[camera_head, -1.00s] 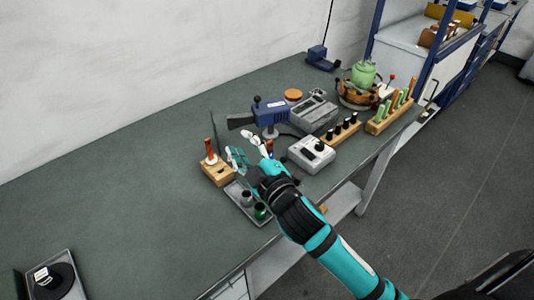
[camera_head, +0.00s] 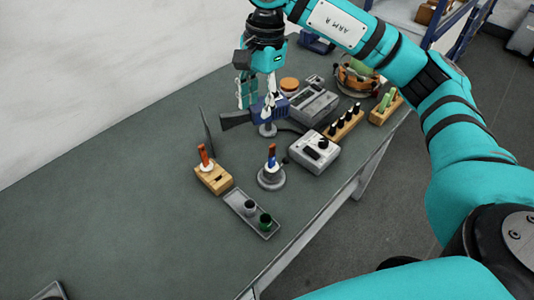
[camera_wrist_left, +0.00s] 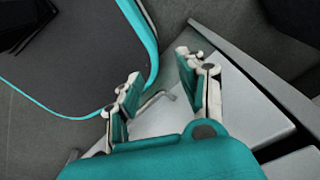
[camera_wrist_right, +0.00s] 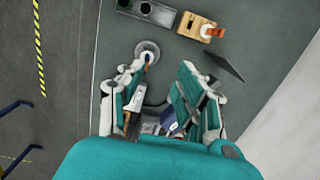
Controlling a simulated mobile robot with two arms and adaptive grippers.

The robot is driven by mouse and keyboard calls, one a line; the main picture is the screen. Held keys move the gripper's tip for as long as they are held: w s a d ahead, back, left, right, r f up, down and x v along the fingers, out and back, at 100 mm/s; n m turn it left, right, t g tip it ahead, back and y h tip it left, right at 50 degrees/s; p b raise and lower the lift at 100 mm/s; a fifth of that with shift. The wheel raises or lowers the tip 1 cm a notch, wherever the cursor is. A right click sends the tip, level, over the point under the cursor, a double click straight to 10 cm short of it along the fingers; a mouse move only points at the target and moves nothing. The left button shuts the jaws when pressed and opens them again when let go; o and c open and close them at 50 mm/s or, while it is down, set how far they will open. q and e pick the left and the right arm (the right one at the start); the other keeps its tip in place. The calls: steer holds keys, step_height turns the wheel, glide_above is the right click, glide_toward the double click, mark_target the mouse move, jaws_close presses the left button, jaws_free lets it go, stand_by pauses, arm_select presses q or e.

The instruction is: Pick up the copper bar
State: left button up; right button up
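I cannot tell for certain which thing is the copper bar. An orange-red upright piece (camera_head: 204,154) with a white collar stands in a small wooden block (camera_head: 214,178); the block also shows in the right wrist view (camera_wrist_right: 192,27). My right gripper (camera_head: 257,106) is open and empty, pointing down, and overlaps the blue device (camera_head: 268,110) in the head view. In the right wrist view the two fingers (camera_wrist_right: 156,82) are apart with nothing between them. My left gripper (camera_wrist_left: 158,68) is open and empty in the left wrist view; it is outside the head view.
A round grey stand (camera_head: 271,179) holds a red-and-blue piece. A grey tray (camera_head: 236,201) has two small cups. A white control box (camera_head: 318,158), a grey instrument (camera_head: 313,104), an orange disc (camera_head: 289,84) and wooden racks (camera_head: 345,126) crowd the right.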

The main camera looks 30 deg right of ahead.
mark_target(272, 145)
steer(key=shift+h, duration=0.7)
steer(key=d+f, duration=0.1)
steer(key=f, duration=0.2)
steer(key=d+f+p, duration=0.1)
steer(key=f, duration=0.3)
steer(key=d+f+p, duration=0.1)
steer(key=f, duration=0.2)
steer(key=shift+d+f, duration=0.1)
steer(key=shift+f, duration=0.15)
step_height(272, 145, down, 4)
steer(key=p, duration=0.3)
steer(key=shift+d+f, duration=0.15)
steer(key=shift+f, duration=0.5)
jaws_close()
